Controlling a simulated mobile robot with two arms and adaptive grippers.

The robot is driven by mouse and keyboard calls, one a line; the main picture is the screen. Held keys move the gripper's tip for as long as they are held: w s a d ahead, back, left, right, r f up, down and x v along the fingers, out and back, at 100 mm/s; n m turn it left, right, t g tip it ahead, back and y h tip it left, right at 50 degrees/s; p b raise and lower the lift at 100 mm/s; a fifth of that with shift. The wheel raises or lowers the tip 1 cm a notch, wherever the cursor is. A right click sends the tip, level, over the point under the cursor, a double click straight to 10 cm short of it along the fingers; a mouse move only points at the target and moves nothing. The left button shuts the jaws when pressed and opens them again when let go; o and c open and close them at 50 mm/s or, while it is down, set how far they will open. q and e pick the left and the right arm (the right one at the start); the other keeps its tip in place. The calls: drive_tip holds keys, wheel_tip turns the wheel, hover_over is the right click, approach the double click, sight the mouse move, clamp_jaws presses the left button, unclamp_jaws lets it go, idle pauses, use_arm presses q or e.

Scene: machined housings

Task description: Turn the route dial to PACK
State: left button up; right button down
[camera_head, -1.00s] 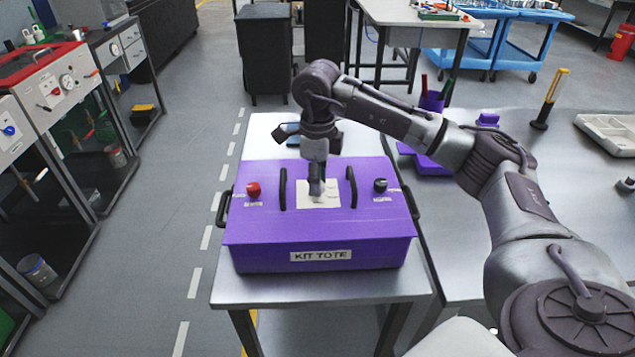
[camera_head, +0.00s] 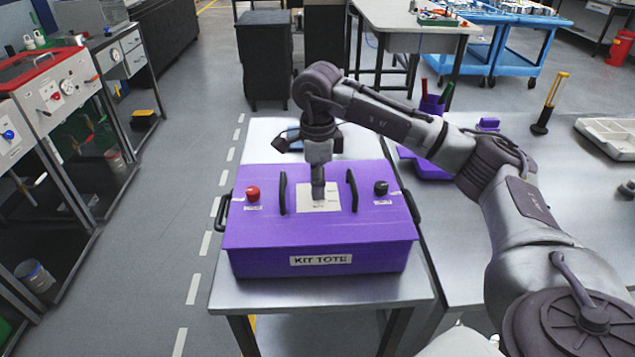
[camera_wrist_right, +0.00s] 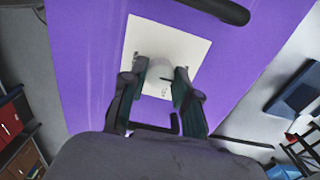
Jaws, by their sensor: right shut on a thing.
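The purple kit tote (camera_head: 320,232) stands on a metal table, its lid closed. A white plate (camera_head: 330,202) sits in the middle of the lid. In the right wrist view the plate (camera_wrist_right: 150,38) carries a pale round dial (camera_wrist_right: 158,80). My right gripper (camera_head: 318,192) points down at the plate. In the wrist view its two fingers (camera_wrist_right: 160,88) are shut on the dial from both sides. The dial's marks are too small to read, so its setting cannot be told. My left gripper is not in view.
A red knob (camera_head: 253,193) and a black knob (camera_head: 381,187) flank the plate on the lid. Black handles (camera_head: 283,193) stand upright close to the plate on either side. A second metal table (camera_head: 480,215) on the right holds a pale tray (camera_head: 610,135).

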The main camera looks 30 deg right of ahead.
drive_tip(key=c, duration=0.9)
unclamp_jaws()
drive_tip(key=shift+o, duration=0.2)
drive_tip(key=shift+r, duration=0.1)
wheel_tip(320, 180, up, 12)
